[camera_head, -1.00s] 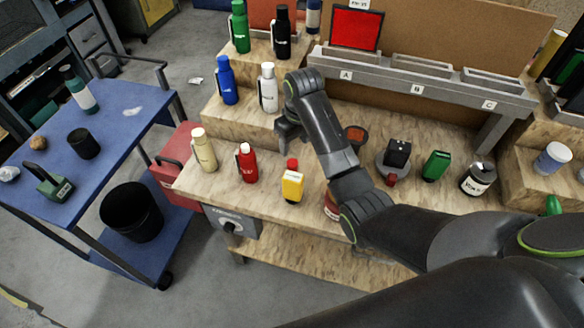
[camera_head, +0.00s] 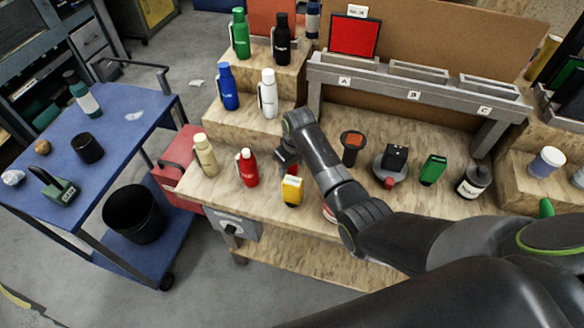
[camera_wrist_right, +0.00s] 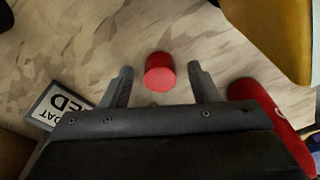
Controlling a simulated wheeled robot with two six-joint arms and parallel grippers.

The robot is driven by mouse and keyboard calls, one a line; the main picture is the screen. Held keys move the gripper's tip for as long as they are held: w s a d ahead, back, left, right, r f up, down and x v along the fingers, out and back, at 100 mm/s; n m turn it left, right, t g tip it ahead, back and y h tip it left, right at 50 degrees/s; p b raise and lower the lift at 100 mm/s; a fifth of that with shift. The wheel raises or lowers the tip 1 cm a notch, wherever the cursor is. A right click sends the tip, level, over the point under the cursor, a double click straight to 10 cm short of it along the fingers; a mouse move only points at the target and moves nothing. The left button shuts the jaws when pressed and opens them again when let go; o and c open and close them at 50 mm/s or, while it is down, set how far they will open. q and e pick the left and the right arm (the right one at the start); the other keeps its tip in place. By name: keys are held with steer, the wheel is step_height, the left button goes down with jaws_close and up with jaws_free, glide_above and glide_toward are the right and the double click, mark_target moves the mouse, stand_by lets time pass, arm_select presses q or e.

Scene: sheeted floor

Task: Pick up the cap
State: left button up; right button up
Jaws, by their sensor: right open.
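The red cap (camera_wrist_right: 159,72) is a short cylinder on the wooden bench top in the right wrist view. My right gripper (camera_wrist_right: 160,80) is open, with one finger on each side of the cap in that view and a gap on both sides. In the head view the right gripper (camera_head: 287,158) points down just behind the yellow bottle (camera_head: 292,191). A bit of red shows at that bottle's top; I cannot tell there whether it is the cap. My left gripper is not in view.
A red bottle (camera_head: 247,168) and a cream bottle (camera_head: 205,156) stand left of the gripper. The yellow bottle also shows close by in the wrist view (camera_wrist_right: 270,35), as does the red bottle (camera_wrist_right: 272,115). A dark round-topped item (camera_head: 352,146) stands right of my arm.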

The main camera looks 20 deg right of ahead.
steer(key=shift+c, duration=0.3)
steer(key=c, duration=1)
steer(key=shift+o, duration=0.2)
steer(key=shift+r, duration=0.15)
